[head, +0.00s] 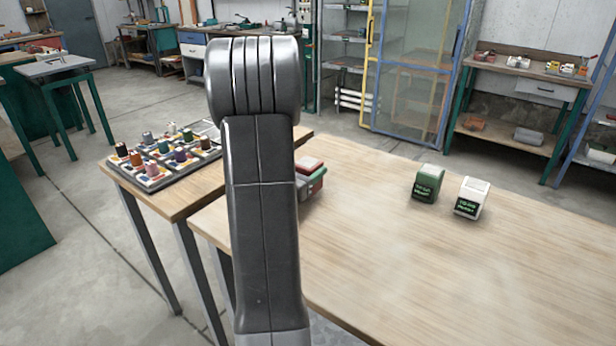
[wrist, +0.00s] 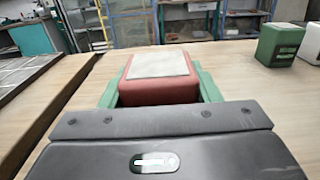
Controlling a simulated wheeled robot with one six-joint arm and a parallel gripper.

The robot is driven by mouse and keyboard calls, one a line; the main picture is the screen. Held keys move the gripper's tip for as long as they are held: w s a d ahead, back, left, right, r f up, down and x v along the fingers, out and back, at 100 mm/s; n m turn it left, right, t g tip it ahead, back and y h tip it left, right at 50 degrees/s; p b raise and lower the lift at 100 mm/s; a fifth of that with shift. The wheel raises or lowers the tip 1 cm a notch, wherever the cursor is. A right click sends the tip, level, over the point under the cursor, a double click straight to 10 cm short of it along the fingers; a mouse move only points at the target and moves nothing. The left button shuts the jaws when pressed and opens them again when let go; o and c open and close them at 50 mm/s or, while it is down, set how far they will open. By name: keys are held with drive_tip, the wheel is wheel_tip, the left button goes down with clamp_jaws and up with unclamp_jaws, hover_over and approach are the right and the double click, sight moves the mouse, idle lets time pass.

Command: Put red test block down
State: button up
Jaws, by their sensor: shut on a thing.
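The red test block (wrist: 160,88), with a pale top face, sits upright between the green fingers of my gripper (wrist: 158,92) in the wrist view. My gripper is shut on it. In the head view my arm hides most of the gripper, and only part of the red block (head: 309,164) shows to the right of the arm, low over the near left part of the wooden table (head: 400,260). I cannot tell whether its underside touches the table.
A green block (head: 427,184) and a white block (head: 471,198) stand apart to the right on the table. A tray of coloured spools (head: 160,163) is on a side table at left. The table's front and right are clear.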

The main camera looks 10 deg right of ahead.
drive_tip(key=shift+f, duration=0.95)
drive_tip(key=shift+f, duration=0.15)
drive_tip(key=o, duration=1.4)
drive_tip(key=shift+c, duration=0.2)
drive_tip(key=shift+r, duration=0.25)
drive_tip(key=b+v, duration=0.1)
drive_tip(key=v, duration=1.1)
drive_tip(key=shift+f, duration=0.1)
